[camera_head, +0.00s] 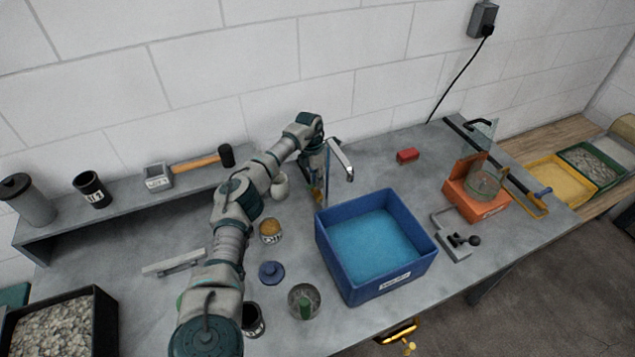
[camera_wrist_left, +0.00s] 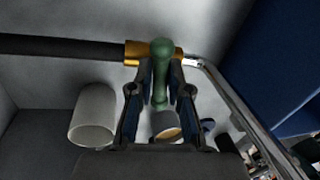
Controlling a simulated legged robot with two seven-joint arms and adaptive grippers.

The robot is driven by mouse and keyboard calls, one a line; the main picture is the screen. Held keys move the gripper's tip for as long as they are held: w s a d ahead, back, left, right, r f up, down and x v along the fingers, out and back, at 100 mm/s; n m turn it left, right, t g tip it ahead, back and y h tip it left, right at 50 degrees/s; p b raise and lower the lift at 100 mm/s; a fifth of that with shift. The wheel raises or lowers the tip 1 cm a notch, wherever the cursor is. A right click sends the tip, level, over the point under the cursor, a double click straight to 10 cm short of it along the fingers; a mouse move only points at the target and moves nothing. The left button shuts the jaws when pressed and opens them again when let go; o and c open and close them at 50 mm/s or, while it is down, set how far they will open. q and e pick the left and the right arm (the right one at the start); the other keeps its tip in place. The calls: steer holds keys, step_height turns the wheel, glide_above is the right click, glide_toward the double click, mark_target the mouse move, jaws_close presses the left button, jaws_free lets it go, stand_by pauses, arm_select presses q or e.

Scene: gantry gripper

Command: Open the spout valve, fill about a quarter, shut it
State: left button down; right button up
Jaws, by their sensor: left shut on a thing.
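The chrome spout (camera_head: 342,152) stands at the back of the bench, its tip over the far edge of a blue tub (camera_head: 336,262). The tub holds a light blue surface that looks like water, below the rim. I see no clear stream under the tip. My left gripper (camera_head: 318,185) is beside the spout. In the left wrist view my left gripper (camera_wrist_left: 160,95) is shut on the green valve handle (camera_wrist_left: 160,65), on a brass valve body (camera_wrist_left: 135,53). The spout pipe (camera_wrist_left: 225,92) runs away to the right. My right gripper is not in view.
A tin (camera_head: 270,232), a blue lid (camera_head: 271,272) and a glass jar (camera_head: 304,301) stand left of the tub. An orange box (camera_head: 478,205) and a grey clamp fixture (camera_head: 455,243) are right of it. A red block (camera_head: 407,155) lies behind.

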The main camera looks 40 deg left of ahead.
arm_select(q)
steer(key=shift+a+r+m+b, duration=0.15)
steer(key=shift+m+b, duration=0.15)
steer(key=shift+m, duration=0.8)
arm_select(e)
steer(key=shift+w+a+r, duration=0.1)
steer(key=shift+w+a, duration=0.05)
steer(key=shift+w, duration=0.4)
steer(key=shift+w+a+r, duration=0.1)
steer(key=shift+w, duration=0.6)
arm_select(q)
steer(key=c, duration=1.1)
jaws_free()
steer(key=shift+s+a, duration=0.1)
steer(key=shift+a, duration=0.05)
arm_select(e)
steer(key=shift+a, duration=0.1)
